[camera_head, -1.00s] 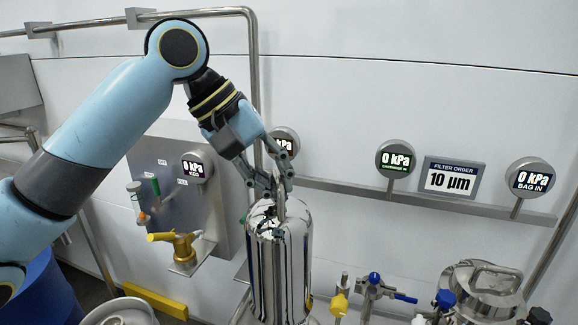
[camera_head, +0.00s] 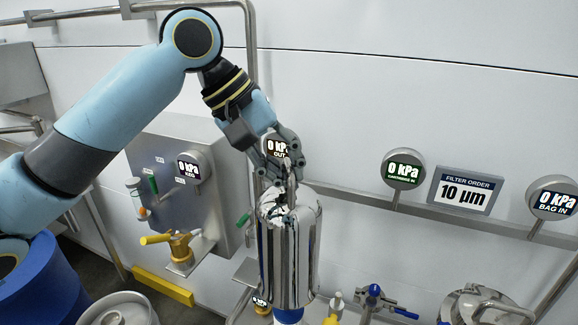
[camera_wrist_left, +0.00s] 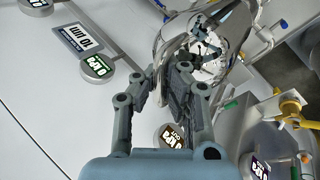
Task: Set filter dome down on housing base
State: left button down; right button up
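The filter dome (camera_head: 289,250) is a mirror-bright steel cylinder, roughly upright in the middle of the head view. My left gripper (camera_head: 286,176) is above it, with its fingers closed around the dome's top handle. In the left wrist view, the dome (camera_wrist_left: 208,62) shows as a shiny curved surface just beyond the left gripper's fingers (camera_wrist_left: 172,78). A blue and white piece (camera_head: 288,316) shows under the dome's lower rim. The housing base is not clearly visible, so I cannot tell the gap between it and the dome. My right gripper is not in view.
A steel panel with a gauge (camera_head: 194,167) and a yellow-handled valve (camera_head: 178,246) stands left of the dome. A blue-handled valve (camera_head: 375,297) and a steel lidded vessel (camera_head: 484,305) are at lower right. Gauges and a 10 µm sign (camera_head: 463,191) line the wall rail.

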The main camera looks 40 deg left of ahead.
pick_arm(q)
jog(key=shift+f, duration=0.55)
jog(key=shift+f+b, duration=0.35)
jog(key=shift+f, duration=1.2)
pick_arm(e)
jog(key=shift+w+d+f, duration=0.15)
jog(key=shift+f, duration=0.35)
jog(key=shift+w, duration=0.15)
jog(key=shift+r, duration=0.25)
pick_arm(q)
jog(key=shift+p, duration=0.45)
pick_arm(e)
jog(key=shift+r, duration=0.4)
